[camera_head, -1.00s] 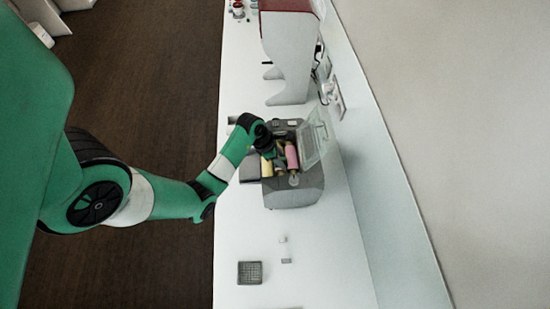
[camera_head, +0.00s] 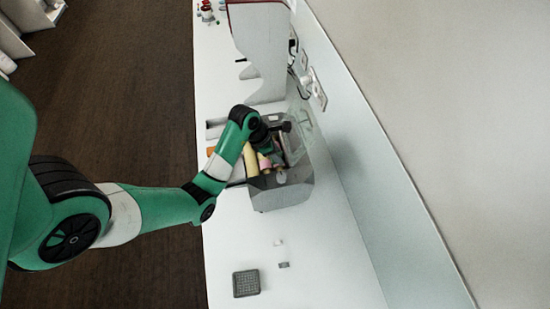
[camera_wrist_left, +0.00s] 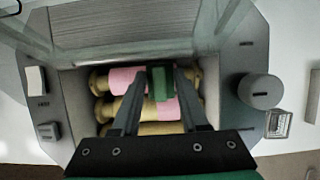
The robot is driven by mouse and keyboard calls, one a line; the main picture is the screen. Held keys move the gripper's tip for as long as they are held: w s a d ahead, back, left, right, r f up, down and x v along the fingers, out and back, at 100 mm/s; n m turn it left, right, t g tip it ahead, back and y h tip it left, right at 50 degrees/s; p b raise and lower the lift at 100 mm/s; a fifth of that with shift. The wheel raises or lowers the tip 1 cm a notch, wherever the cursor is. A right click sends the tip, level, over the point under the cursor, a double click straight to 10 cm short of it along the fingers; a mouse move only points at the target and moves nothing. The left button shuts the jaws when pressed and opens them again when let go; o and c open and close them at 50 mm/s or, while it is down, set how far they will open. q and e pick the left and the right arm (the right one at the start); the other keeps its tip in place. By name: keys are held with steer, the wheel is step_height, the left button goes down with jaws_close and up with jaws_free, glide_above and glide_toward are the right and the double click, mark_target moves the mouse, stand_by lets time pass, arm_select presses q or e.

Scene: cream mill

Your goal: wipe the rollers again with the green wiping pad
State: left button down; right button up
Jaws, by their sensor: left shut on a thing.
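The grey mill (camera_head: 285,192) stands on the white bench, its clear lid (camera_head: 305,128) tipped up at the back. It holds parallel yellowish rollers (camera_head: 251,160), which also show in the left wrist view (camera_wrist_left: 150,128). Pink material covers the middle of the upper two rollers (camera_wrist_left: 122,80). My left gripper (camera_wrist_left: 160,80) is shut on the small green wiping pad (camera_wrist_left: 160,84). The pad is over the pink part of the rollers; I cannot tell whether it touches. In the head view my left gripper (camera_head: 272,142) hides part of the rollers. My right gripper is not in view.
A round knob (camera_wrist_left: 260,90) and switches (camera_wrist_left: 42,105) flank the roller opening. A tall white machine (camera_head: 262,50) stands beyond the mill.

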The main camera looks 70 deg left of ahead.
mark_target(271, 160)
arm_select(q)
steer(key=shift+f, duration=0.2)
steer(key=shift+r, duration=0.2)
steer(key=s+p, duration=0.2)
steer(key=p, duration=0.1)
steer(key=shift+s+r, duration=0.2)
steer(key=shift+s, duration=0.35)
steer(key=shift+a+f, duration=0.1)
steer(key=shift+f, duration=0.1)
steer(key=shift+s+a+r+p, duration=0.15)
steer(key=shift+s+p, duration=1)
steer(key=shift+p, duration=0.05)
steer(key=shift+s, duration=0.35)
steer(key=shift+s+f, duration=0.2)
steer(key=shift+f, duration=0.1)
steer(key=shift+w+d+r+p, duration=0.15)
steer(key=shift+w+p, duration=0.25)
steer(key=shift+w, duration=1)
steer(key=shift+w+d+p, duration=0.1)
steer(key=shift+w+p, duration=0.3)
steer(key=shift+w, duration=1.5)
steer(key=shift+s+a, duration=0.1)
steer(key=shift+s, duration=1.6)
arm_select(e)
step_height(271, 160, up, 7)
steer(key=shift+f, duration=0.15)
